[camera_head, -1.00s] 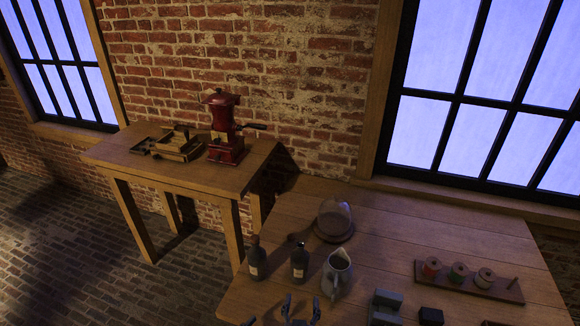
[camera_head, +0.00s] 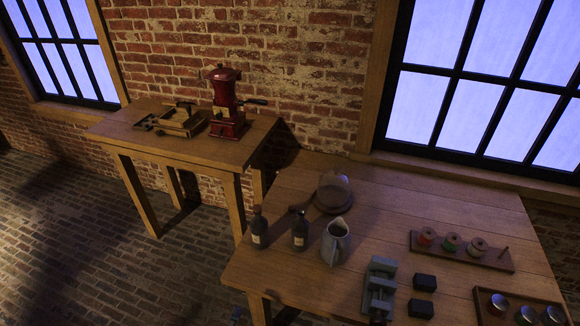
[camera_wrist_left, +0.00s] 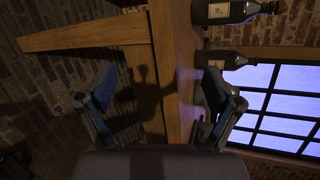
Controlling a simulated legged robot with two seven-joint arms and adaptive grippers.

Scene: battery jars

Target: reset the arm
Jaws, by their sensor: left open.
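My left gripper (camera_wrist_left: 160,103) shows in the left wrist view, its two dark fingers spread wide and open. Nothing is between the fingers; a wooden table edge and a shadow show behind them. Two dark bottles lie toward the upper right of that view, one at the top (camera_wrist_left: 222,11) and one near the right finger (camera_wrist_left: 228,60). Both appear apart from the gripper, though the right finger overlaps the lower one in the picture.
The near wooden table (camera_head: 300,285) carries the bottles, a grey pitcher (camera_head: 335,242), a round lidded dish (camera_head: 333,194), a spool rack (camera_head: 462,252), a grey metal fixture (camera_head: 379,288), black blocks (camera_head: 424,282) and a tray of jars (camera_head: 483,302). A red grinder (camera_head: 226,110) stands on the side table.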

